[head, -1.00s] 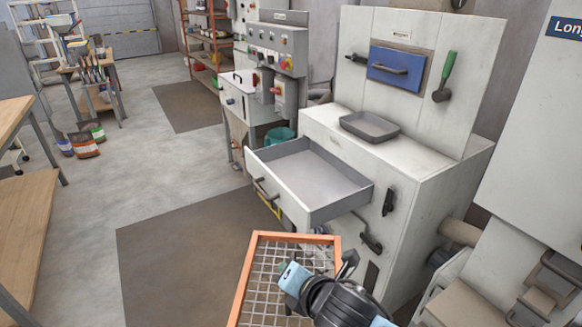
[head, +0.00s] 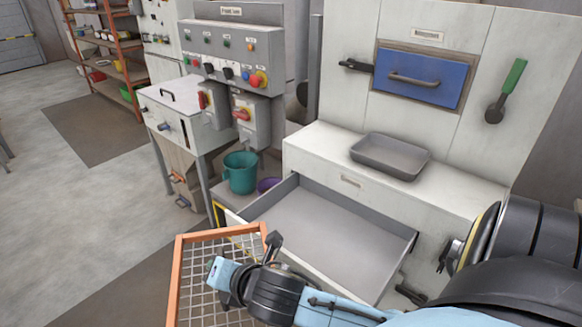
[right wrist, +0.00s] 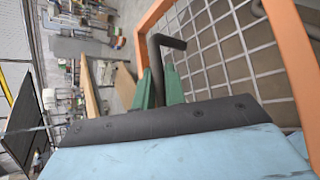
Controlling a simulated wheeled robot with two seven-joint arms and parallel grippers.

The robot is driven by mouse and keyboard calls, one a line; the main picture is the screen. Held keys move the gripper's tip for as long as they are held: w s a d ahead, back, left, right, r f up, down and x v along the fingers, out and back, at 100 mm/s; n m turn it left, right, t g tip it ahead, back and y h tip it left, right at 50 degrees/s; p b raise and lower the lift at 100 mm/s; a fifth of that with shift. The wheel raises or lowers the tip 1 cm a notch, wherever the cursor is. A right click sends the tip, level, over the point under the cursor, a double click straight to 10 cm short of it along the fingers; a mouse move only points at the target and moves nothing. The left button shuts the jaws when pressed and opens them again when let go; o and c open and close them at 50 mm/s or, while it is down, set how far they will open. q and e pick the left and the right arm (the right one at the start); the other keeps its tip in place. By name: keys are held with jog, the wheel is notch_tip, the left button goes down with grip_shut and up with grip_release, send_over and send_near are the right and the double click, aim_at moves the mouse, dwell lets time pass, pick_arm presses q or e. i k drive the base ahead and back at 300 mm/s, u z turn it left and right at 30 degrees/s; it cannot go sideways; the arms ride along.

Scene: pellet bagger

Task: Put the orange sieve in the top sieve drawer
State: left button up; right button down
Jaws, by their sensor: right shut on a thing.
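The orange sieve (head: 178,262), an orange frame with grey wire mesh, is held at the lower left of the head view, in front of the open drawer's left part. My right gripper (head: 243,268) is shut on it at its right side. In the right wrist view the orange frame (right wrist: 290,55), mesh and a bent black bar show close to the green fingers (right wrist: 160,88). A wide grey drawer (head: 325,232) stands pulled out of the white machine; its visible floor is empty. The sieve and my arm hide part of its front. My left gripper is not in view.
A grey tray (head: 390,157) sits on the machine ledge above the drawer. A blue drawer front (head: 420,75) and a green-handled tool (head: 507,90) are on the upright panel. A teal jug (head: 240,172) and purple bowl stand left of the drawer.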

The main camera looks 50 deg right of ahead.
aim_at(309, 231)
jog(key=i, duration=2.2)
jog(key=z, duration=2.95)
jog(key=i, duration=0.5)
jog(key=z, duration=0.1)
